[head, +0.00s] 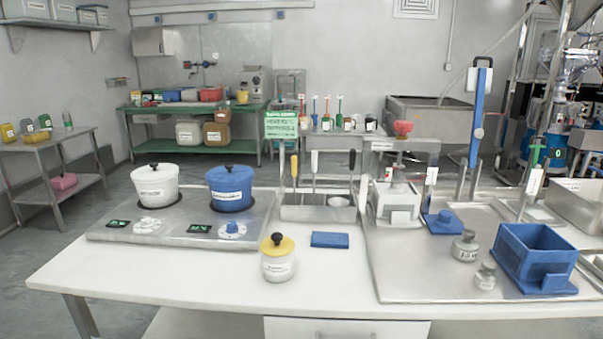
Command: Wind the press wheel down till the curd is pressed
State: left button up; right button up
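No hand wheel can be made out for certain, and no curd is visible. A small grey metal device (397,197) with a red top (402,128) stands at the back left of the steel tray; I cannot tell if it is the press. A tall upright with a blue lever-like bar (477,120) stands behind the tray to its right. A blue open box (535,255) sits on the tray's right part; its inside looks empty from here. Neither of my grippers is in view.
The steel tray (420,285) also holds grey weights (465,246) and a blue block (443,223). A yellow-lidded jar (278,262) and blue sponge (330,240) stand left of it. White (155,186) and blue (230,190) pots sit on a hob. The table's front left is clear.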

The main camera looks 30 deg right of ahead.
aim_at(402, 127)
jog(key=z, duration=1.15)
jog(key=l+u, duration=0.2)
jog(key=u, duration=0.6)
jog(key=l+u, duration=0.3)
jog(key=k+l+u, duration=0.1)
jog(key=l+u, duration=0.15)
jog(key=l, duration=0.15)
jog(key=k+l+u, duration=0.1)
jog(key=l, duration=0.25)
jog(key=k+l+u, duration=0.1)
jog(key=l, duration=0.25)
jog(key=k, duration=0.1)
